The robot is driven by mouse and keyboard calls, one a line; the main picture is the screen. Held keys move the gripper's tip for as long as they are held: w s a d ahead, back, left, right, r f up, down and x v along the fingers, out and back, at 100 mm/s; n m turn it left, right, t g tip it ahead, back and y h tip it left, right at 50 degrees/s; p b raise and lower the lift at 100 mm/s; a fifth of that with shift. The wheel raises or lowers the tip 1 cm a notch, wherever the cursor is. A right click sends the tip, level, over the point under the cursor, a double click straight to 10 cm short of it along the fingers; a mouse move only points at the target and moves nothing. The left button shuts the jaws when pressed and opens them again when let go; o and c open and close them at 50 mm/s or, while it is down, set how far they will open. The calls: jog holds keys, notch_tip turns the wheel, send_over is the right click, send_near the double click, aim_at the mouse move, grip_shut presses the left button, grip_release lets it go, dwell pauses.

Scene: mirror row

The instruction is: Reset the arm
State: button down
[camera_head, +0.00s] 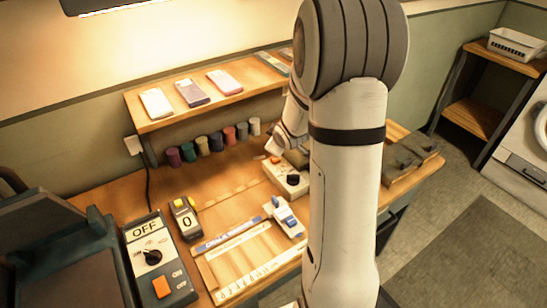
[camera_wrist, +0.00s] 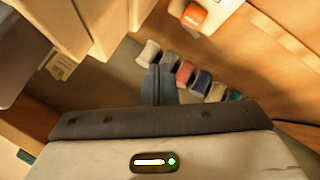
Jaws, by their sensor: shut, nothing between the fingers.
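My arm rises through the middle of the head view and bends over the workbench (camera_head: 225,190). My gripper (camera_head: 273,150) is small and partly hidden there, low in front of the back wall near a white box with a black knob (camera_head: 293,179). In the wrist view the shut fingers of my gripper (camera_wrist: 160,82) point toward the row of spools (camera_wrist: 186,72), with nothing between them. From this view I cannot tell how far the fingers are from the spools.
A shelf (camera_head: 150,126) above the bench holds several flat items. A control box reading OFF (camera_head: 148,243), a yellow-topped counter reading 0 (camera_head: 186,218) and a blue-and-white tool (camera_head: 284,216) are on the bench. A dark tray (camera_head: 410,153) lies to the right. Floor (camera_head: 455,250) is open at right.

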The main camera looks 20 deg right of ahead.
dwell(0.7)
jog(key=s+a+r+m+g, duration=0.2)
jog(key=s+a+r, duration=0.1)
jog(key=s, duration=0.6)
jog(key=s+a+r+m+g, duration=0.2)
jog(key=s+a+r+m, duration=0.1)
jog(key=s, duration=0.7)
jog(key=s+a+r+m+g+y, duration=0.1)
jog(key=s+a+r+m+g, duration=0.1)
jog(key=s+a+r, duration=0.3)
jog(key=s+a, duration=0.1)
jog(key=s, duration=0.3)
jog(key=shift+s+a+r+m, duration=0.2)
jog(key=shift+a+m, duration=0.1)
